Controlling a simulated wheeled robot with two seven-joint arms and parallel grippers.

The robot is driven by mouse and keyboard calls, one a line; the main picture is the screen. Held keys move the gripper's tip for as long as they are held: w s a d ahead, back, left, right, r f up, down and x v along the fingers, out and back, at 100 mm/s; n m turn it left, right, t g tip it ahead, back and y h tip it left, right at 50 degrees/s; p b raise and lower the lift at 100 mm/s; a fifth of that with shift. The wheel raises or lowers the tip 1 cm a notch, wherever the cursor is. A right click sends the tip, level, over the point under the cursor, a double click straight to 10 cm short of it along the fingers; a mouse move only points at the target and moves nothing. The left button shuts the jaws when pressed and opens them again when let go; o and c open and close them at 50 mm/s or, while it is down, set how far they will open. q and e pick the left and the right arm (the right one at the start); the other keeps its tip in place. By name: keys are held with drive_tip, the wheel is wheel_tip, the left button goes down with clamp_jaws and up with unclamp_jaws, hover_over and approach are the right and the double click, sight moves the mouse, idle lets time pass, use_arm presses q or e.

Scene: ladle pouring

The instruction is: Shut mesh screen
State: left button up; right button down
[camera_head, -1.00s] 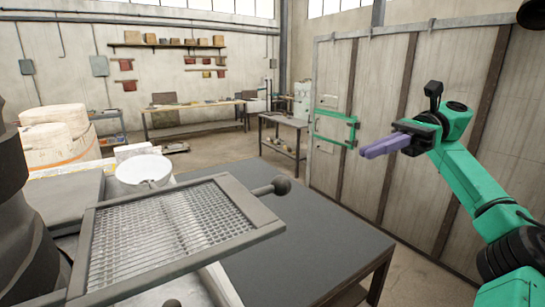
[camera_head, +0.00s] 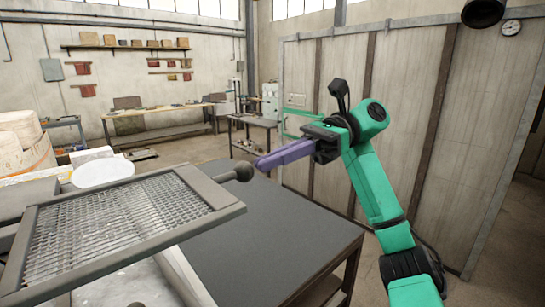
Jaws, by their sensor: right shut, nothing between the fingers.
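The mesh screen (camera_head: 115,228) is a grey metal frame with a wire grid at the lower left, tilted and raised above what lies beneath it. A bar with a dark round knob (camera_head: 243,173) sticks out from its far right corner. My right gripper (camera_head: 258,164) has purple fingers, shut and empty. In the picture its fingertips are close beside the knob; I cannot tell whether they touch it. My left gripper is not in view.
A dark grey table (camera_head: 270,235) lies right of the screen, its top mostly clear. A white bowl (camera_head: 103,173) stands behind the screen. Pale round blocks (camera_head: 22,145) are at the left. Workbenches (camera_head: 165,120) and a panelled wall (camera_head: 400,100) stand farther back.

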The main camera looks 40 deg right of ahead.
drive_tip(key=shift+w+a+f, duration=0.15)
drive_tip(key=shift+w, duration=0.15)
